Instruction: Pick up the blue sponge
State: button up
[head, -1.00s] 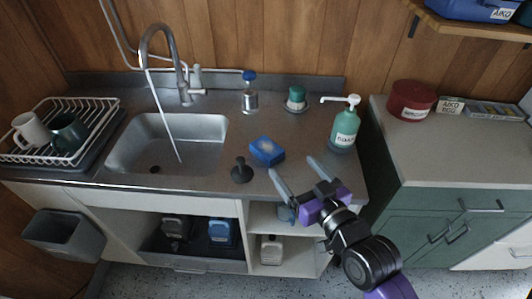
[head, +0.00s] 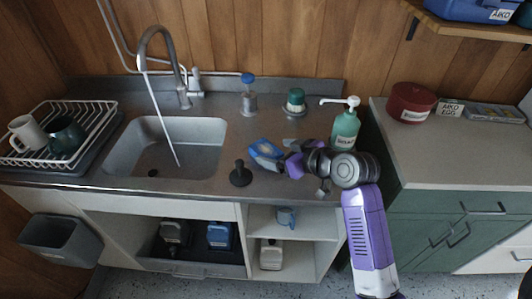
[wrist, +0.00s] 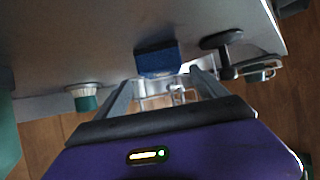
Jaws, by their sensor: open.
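The blue sponge (head: 263,147) lies on the steel counter right of the sink, with its right part partly hidden by my gripper in the head view. In the wrist view the sponge (wrist: 156,61) lies just ahead of the fingertips, roughly in line with the gap between them. My gripper (head: 279,154) is open and low over the counter, reaching in from the right. Its two fingers (wrist: 163,82) are apart with nothing held between them. I cannot tell whether a finger touches the sponge.
A dark plunger-like thing (head: 240,174) stands close to the sponge, front left. A teal soap dispenser (head: 345,127) stands right, near my arm. A green-topped brush (head: 295,101) and a blue-capped bottle (head: 248,97) stand behind. The sink (head: 150,150) is left.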

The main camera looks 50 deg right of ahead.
aim_at(266, 150)
jog(key=x, duration=0.5)
jog(key=shift+a+p, duration=0.15)
jog(key=shift+p, duration=0.15)
jog(key=shift+c, duration=0.4)
jog(key=c, duration=1.5)
jog(key=shift+r, duration=0.1)
notch_tip(266, 150, up, 20)
jog(key=shift+p, duration=0.45)
